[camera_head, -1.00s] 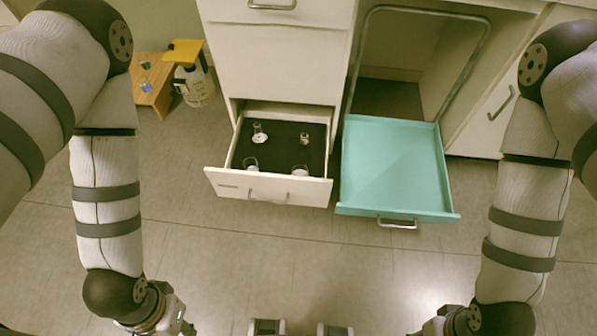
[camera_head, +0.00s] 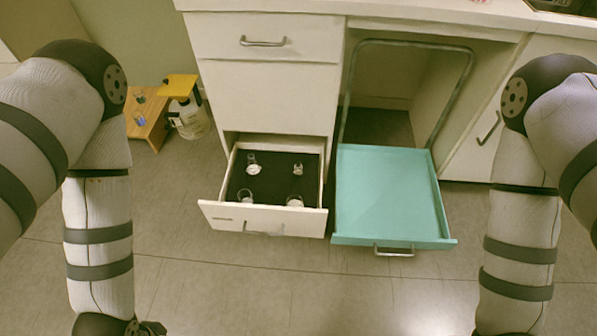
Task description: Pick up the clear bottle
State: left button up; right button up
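Several small clear glass bottles stand in an open white drawer (camera_head: 262,221) with a dark lining. One clear bottle (camera_head: 252,164) is at the back left and another (camera_head: 298,169) at the back right. Two more are at the front, one at the left (camera_head: 246,195) and one at the right (camera_head: 295,200), partly hidden by the drawer front. I cannot tell which one is meant. My arms hang down at both sides, well apart from the drawer.
An open turquoise tray drawer (camera_head: 388,195) extends to the right of the white one. At the far left, a wooden stand (camera_head: 150,118) holds small bottles beside a white container (camera_head: 190,118) with a yellow top. The floor in front is clear.

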aim_at(297, 167)
jog(key=i+j+z, duration=0.3)
jog(key=i, duration=0.2)
jog(key=i+j+z, duration=0.3)
jog(key=i, duration=0.15)
